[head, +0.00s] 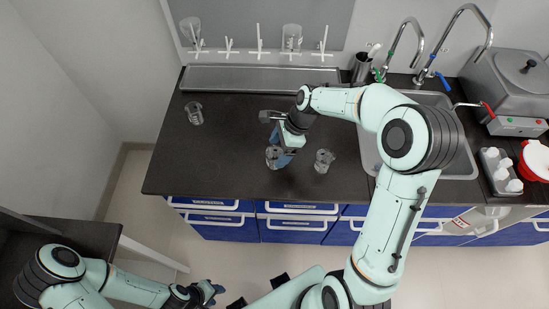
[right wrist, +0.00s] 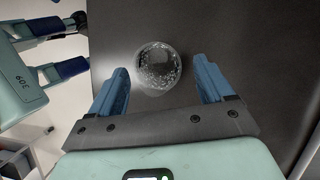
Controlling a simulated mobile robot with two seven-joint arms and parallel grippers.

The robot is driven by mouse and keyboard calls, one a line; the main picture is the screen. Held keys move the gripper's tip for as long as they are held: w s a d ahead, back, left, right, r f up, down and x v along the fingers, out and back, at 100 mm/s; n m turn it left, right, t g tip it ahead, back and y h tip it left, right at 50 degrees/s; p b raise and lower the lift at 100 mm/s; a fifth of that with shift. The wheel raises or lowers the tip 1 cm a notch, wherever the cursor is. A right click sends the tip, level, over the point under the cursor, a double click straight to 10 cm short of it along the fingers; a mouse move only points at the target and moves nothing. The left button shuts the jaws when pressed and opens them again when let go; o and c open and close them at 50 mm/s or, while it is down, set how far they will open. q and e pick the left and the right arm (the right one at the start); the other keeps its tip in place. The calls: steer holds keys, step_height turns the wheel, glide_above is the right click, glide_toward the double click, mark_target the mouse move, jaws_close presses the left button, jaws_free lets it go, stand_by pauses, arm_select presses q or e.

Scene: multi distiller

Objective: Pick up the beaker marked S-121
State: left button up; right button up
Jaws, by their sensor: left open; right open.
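Three clear glass beakers stand on the dark counter in the head view: one at the left (head: 194,112), one in the middle (head: 273,158) and one to its right (head: 323,161). No marking is readable on them, so I cannot tell which is S-121. My right gripper (head: 283,148) is open over the middle beaker. In the right wrist view, a round beaker (right wrist: 158,66) shows from above, between and just beyond the blue fingers of my right gripper (right wrist: 160,82); contact is not visible. My left gripper (head: 211,290) is open and empty, low in front of the counter.
A grey tray (head: 225,78) lies along the back of the counter (head: 228,165) below a white peg rack (head: 258,52). A sink (head: 460,160) with taps is at the right, beside a metal bath (head: 510,85) and a bottle rack (head: 490,165). The front-left counter is clear.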

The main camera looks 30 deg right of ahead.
steer(key=x, duration=0.4)
steer(key=shift+a+f, duration=0.2)
steer(key=shift+a, duration=0.3)
steer(key=c, duration=1)
